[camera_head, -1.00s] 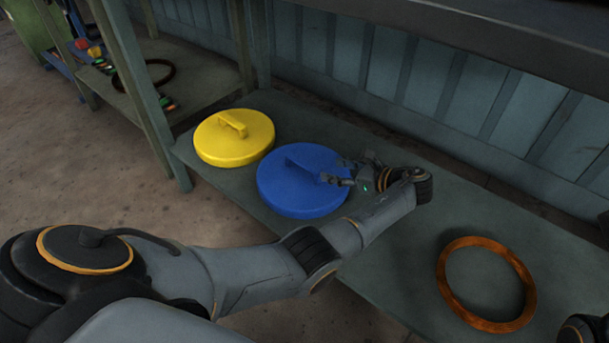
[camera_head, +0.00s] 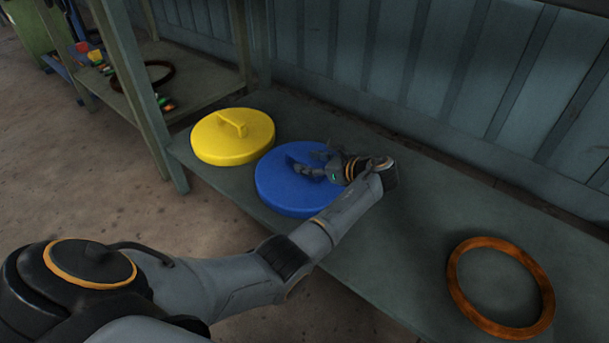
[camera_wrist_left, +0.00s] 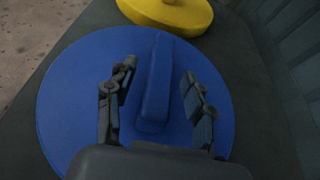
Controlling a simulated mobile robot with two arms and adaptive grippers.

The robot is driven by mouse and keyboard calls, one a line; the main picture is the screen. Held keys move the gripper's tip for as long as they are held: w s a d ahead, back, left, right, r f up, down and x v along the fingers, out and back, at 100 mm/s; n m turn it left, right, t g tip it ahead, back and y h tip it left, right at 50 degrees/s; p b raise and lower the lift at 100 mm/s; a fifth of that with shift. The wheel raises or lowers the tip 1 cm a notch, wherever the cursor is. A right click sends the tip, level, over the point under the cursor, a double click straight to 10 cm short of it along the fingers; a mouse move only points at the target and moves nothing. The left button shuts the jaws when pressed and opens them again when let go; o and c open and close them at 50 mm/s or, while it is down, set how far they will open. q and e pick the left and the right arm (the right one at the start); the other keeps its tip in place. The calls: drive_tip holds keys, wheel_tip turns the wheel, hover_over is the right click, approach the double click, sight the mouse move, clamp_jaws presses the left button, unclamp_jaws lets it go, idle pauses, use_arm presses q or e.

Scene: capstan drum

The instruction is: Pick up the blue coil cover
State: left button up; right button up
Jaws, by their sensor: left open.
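The blue coil cover (camera_head: 287,194) is a round disc with a raised bar handle, lying flat on the grey-green bench. It fills much of the left wrist view (camera_wrist_left: 75,110), where its handle (camera_wrist_left: 156,85) runs up the middle. My left gripper (camera_head: 309,164) is open over the cover. In the left wrist view its two fingers (camera_wrist_left: 158,85) stand on either side of the handle, with gaps on both sides. Whether the fingertips are level with the handle is hard to tell. My right gripper is not in view.
A yellow cover (camera_head: 232,136) with a similar handle lies just left of the blue one. A copper-coloured ring (camera_head: 455,290) lies on the bench (camera_head: 400,235) at the right. A ribbed wall (camera_head: 420,80) stands behind. A second bench with a dark ring (camera_head: 170,75) is at upper left.

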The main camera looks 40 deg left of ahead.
use_arm(q)
drive_tip(key=shift+c, duration=0.4)
clamp_jaws()
drive_tip(key=shift+r, duration=0.2)
